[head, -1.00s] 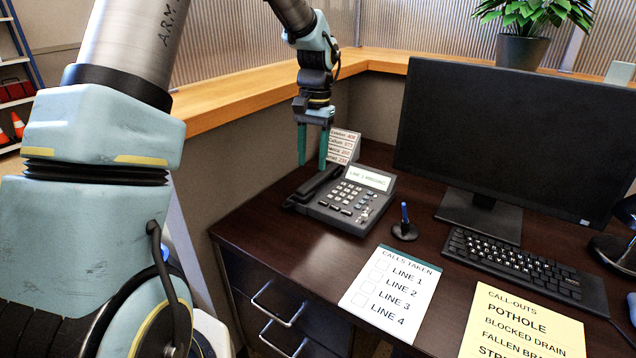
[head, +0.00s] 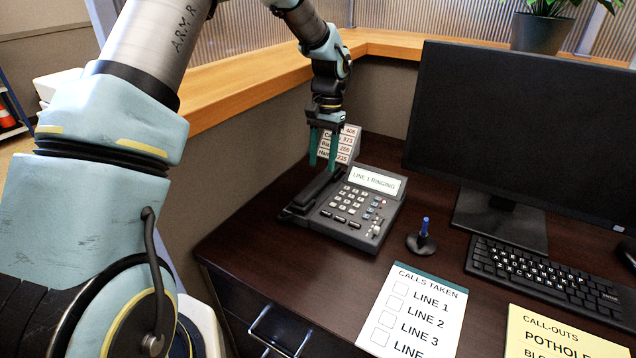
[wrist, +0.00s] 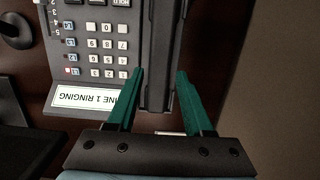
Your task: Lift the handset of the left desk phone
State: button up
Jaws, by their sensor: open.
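The desk phone (head: 354,208) stands on the dark desk, and its screen reads "LINE 1 RINGING". Its black handset (head: 313,192) lies in the cradle along the phone's left side. My gripper (head: 322,166) is open, with green fingers pointing down over the far end of the handset. In the wrist view the handset (wrist: 160,50) runs up the picture between the two fingertips of my gripper (wrist: 160,74).
A number card (head: 346,143) stands right behind my gripper. A pen in a holder (head: 422,238), a "CALLS TAKEN" sheet (head: 415,312), a keyboard (head: 540,278) and a monitor (head: 520,130) are to the right. A wall with a wooden ledge (head: 235,95) borders the desk's left and back.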

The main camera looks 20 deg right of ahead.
aim_at(319, 180)
jog(key=shift+s+a+f+p, duration=0.2)
jog(key=shift+f+p, duration=0.1)
jog(key=shift+f, duration=0.7)
jog(key=shift+s+a+f+p, duration=0.15)
jog(key=shift+a+f+p, duration=0.1)
jog(key=shift+f, duration=0.7)
jog(key=shift+s+a+f+p, duration=0.2)
jog(key=shift+f+p, duration=0.1)
jog(key=shift+f, duration=0.7)
jog(key=shift+c, duration=0.2)
